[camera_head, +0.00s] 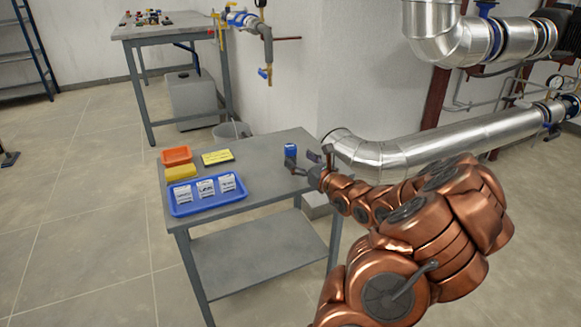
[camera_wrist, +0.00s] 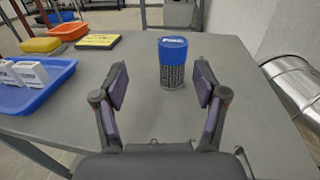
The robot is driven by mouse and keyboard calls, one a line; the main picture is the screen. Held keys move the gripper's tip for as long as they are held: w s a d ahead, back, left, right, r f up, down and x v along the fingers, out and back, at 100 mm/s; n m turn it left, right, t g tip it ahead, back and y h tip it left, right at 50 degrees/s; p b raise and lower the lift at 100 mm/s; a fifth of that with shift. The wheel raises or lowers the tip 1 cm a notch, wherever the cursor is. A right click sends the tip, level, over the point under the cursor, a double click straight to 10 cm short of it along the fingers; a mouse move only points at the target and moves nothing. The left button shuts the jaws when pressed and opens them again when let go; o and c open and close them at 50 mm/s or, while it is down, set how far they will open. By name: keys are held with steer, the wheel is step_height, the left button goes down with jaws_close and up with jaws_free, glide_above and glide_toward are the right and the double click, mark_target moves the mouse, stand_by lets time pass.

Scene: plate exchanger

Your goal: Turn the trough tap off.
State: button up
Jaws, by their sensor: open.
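A pipe with a blue and brass valve and a yellow-marked tap (camera_head: 265,73) at its lower end is mounted on the wall, upper middle of the head view. Another valve (camera_head: 238,18) with blue and yellow parts sits on the same pipework to its left. I cannot tell whether either is open, and I see no clear label naming the trough tap. My gripper (camera_head: 311,162) is open and empty over the near grey table, well away from the taps. It also shows in the wrist view (camera_wrist: 163,82), its fingers spread either side, with no tap in that view.
A blue-capped container (camera_wrist: 173,62) stands upright just ahead of my fingers on the table (camera_head: 262,165). A blue tray (camera_head: 206,208) with white packets, a yellow item (camera_head: 181,172) and an orange bin (camera_head: 176,156) stand left. Silver pipes (camera_head: 440,145) run right.

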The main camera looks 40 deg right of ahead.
mark_target(294, 152)
steer(key=shift+s+d+f, duration=0.1)
steer(key=shift+d+f, duration=0.25)
steer(key=shift+d, duration=0.05)
steer(key=shift+w+d+r+b, duration=0.1)
steer(key=shift+w+d+b, duration=0.05)
steer(key=shift+w, duration=0.45)
steer(key=shift+w+d+b, duration=0.1)
steer(key=shift+w+b, duration=0.05)
steer(key=shift+w, duration=0.45)
steer(key=shift+w+d+b, duration=0.35)
steer(key=shift+w+b, duration=0.1)
steer(key=shift+w, duration=0.45)
steer(key=shift+w+d+b, duration=0.3)
steer(key=shift+w+b, duration=0.1)
steer(key=shift+w, duration=0.5)
steer(key=shift+w+d+r, duration=0.1)
steer(key=shift+w+d, duration=0.05)
steer(key=shift+w, duration=0.5)
steer(key=c, duration=1.3)
